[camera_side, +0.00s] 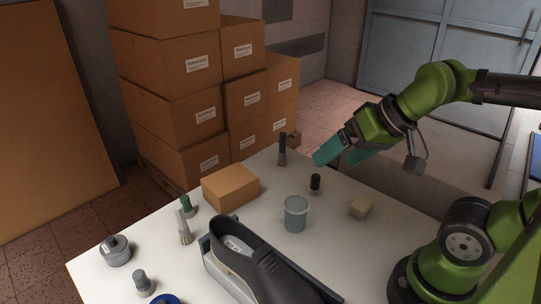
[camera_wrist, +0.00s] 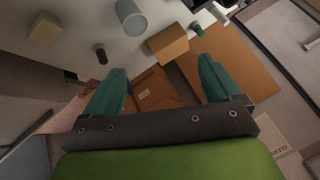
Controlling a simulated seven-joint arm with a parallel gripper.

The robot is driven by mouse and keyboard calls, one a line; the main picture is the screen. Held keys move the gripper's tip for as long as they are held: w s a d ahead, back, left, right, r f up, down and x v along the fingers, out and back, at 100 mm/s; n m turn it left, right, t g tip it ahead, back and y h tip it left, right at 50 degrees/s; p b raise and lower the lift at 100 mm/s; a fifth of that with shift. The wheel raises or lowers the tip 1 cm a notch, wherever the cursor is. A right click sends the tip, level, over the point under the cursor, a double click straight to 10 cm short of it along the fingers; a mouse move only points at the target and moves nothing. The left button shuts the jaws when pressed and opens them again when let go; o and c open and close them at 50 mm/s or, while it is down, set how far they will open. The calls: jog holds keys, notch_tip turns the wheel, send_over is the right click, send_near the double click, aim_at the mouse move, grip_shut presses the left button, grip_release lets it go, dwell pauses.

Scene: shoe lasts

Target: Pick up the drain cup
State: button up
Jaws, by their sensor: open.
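A translucent grey-blue cup (camera_side: 296,214), which looks like the drain cup, stands upright on the white table right of the cardboard box. It also shows at the top of the wrist view (camera_wrist: 131,18), partly cut by the picture edge. My gripper (camera_side: 337,156) with teal fingers is above the far right edge of the table, behind and to the right of the cup. It is apart from the cup. In the wrist view the two fingers (camera_wrist: 158,73) are spread wide with nothing between them.
A black-capped small bottle (camera_side: 315,184) and a cream block (camera_side: 360,206) are near the cup. A cardboard box (camera_side: 230,187), a dark shoe (camera_side: 262,262) on a stand, brushes (camera_side: 184,226) and a grey metal pot (camera_side: 116,251) occupy the left and front. Stacked cartons (camera_side: 185,85) stand behind.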

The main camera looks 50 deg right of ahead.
jog(key=n+g, duration=0.6)
jog(key=n, duration=0.9)
send_over(295, 210)
jog(key=s, duration=0.2)
jog(key=s+d+x, duration=0.1)
jog(key=x, duration=0.4)
jog(key=shift+h, duration=0.4)
jog(key=f, duration=0.5)
jog(key=a+f, duration=0.1)
jog(key=f, duration=0.5)
jog(key=w+a+f, duration=0.1)
jog(key=f, duration=0.5)
jog(key=c, duration=1.1)
